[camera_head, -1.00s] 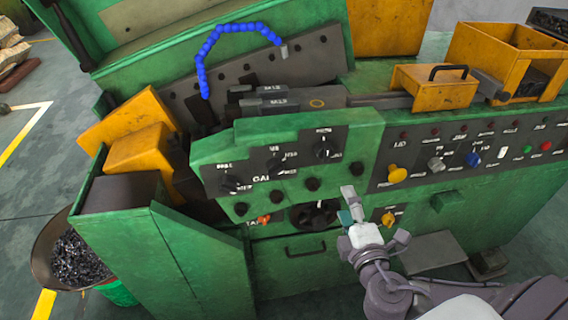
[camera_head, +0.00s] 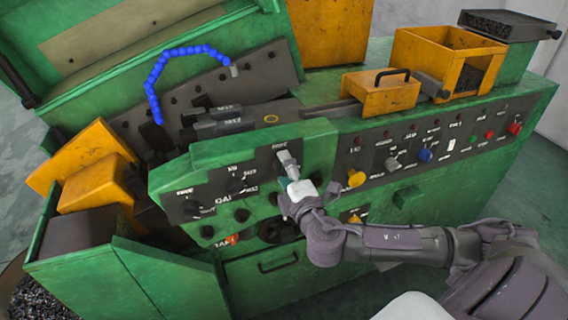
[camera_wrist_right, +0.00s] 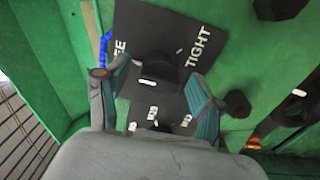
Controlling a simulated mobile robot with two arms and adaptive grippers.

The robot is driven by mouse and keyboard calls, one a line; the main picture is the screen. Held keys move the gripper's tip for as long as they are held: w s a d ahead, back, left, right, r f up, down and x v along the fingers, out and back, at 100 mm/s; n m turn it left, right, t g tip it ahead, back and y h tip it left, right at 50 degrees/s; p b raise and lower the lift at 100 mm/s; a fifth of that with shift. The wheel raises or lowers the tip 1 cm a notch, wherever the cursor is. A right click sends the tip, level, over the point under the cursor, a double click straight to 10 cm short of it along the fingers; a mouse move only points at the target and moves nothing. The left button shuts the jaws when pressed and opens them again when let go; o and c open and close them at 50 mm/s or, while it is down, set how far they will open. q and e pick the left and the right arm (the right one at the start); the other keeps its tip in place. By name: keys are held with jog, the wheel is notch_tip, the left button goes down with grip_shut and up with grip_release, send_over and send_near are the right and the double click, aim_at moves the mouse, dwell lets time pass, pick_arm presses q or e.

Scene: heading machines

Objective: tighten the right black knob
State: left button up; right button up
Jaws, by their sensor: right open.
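The right black knob (camera_wrist_right: 158,72) shows in the right wrist view on a dark plate with the word TIGHT to its right and a partly hidden word to its left. My right gripper (camera_head: 288,162) is open in front of the right part of the control panel and covers this knob in the head view. In the wrist view the two fingers of the right gripper (camera_wrist_right: 160,82) stand apart, one on each side of the knob. My left gripper is not in view.
Two other black knobs, the middle one (camera_head: 236,185) and the left one (camera_head: 190,208), sit on the same green panel (camera_head: 228,152). A yellow button (camera_head: 356,178) is right of my gripper. A blue jointed hose (camera_head: 180,58) arches above the machine.

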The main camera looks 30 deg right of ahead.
jog(key=shift+w, duration=0.4)
jog(key=shift+c, duration=0.3)
jog(key=c, duration=1.1)
jog(key=shift+f, duration=0.1)
